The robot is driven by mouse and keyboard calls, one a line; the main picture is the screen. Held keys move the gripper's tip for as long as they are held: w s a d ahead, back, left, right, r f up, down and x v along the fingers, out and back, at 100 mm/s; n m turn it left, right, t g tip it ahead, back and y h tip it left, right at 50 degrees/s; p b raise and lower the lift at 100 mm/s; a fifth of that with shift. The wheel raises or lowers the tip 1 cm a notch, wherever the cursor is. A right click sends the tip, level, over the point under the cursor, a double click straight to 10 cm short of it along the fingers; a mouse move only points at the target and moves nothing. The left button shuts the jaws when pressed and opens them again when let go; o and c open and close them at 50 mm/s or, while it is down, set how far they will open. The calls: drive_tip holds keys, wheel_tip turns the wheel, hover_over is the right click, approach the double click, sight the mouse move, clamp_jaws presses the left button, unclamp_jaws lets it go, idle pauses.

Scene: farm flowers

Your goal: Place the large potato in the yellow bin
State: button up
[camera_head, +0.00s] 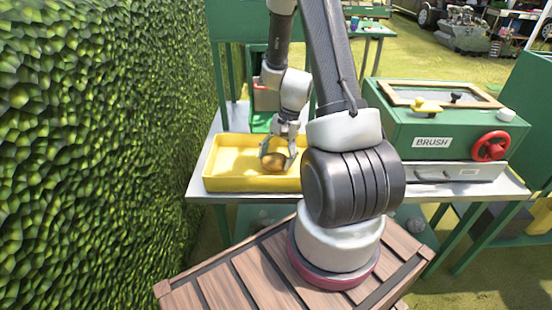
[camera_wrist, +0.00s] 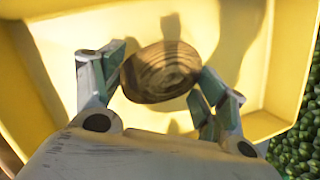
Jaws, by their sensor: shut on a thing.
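The yellow bin (camera_head: 225,170) is a shallow tray on the metal table, left of my arm in the head view. Its floor and walls fill most of the wrist view (camera_wrist: 285,60). The large potato (camera_head: 275,162) is brown and rounded. In the wrist view the potato (camera_wrist: 160,72) sits between my two fingers, with a finger pad against each side. My gripper (camera_head: 277,155) is shut on the potato, pointing down over the bin. Shadows of the gripper fall on the bin floor. Whether the potato touches the floor I cannot tell.
A leafy hedge (camera_head: 95,150) rises close on the left. A green frame stands behind the bin.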

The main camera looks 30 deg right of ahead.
drive_tip(key=shift+f, duration=0.25)
drive_tip(key=shift+f, duration=0.15)
drive_tip(key=shift+c, duration=0.2)
drive_tip(key=o, duration=1.3)
drive_tip(key=v, duration=1.2)
drive_tip(key=s+a+r+n+t+h, duration=0.1)
drive_tip(key=s+a+r+n, duration=0.2)
drive_tip(key=r, duration=0.4)
drive_tip(key=s+a+r+n+t+h, duration=0.1)
drive_tip(key=s+a+r+n, duration=0.25)
drive_tip(key=r, duration=0.45)
drive_tip(key=s+a+r+n+t+h, duration=0.1)
drive_tip(key=s+r+n, duration=0.4)
drive_tip(key=s, duration=0.5)
drive_tip(key=shift+a+r+t+h, duration=0.25)
drive_tip(key=shift+r+t+h, duration=0.25)
drive_tip(key=shift+t, duration=0.4)
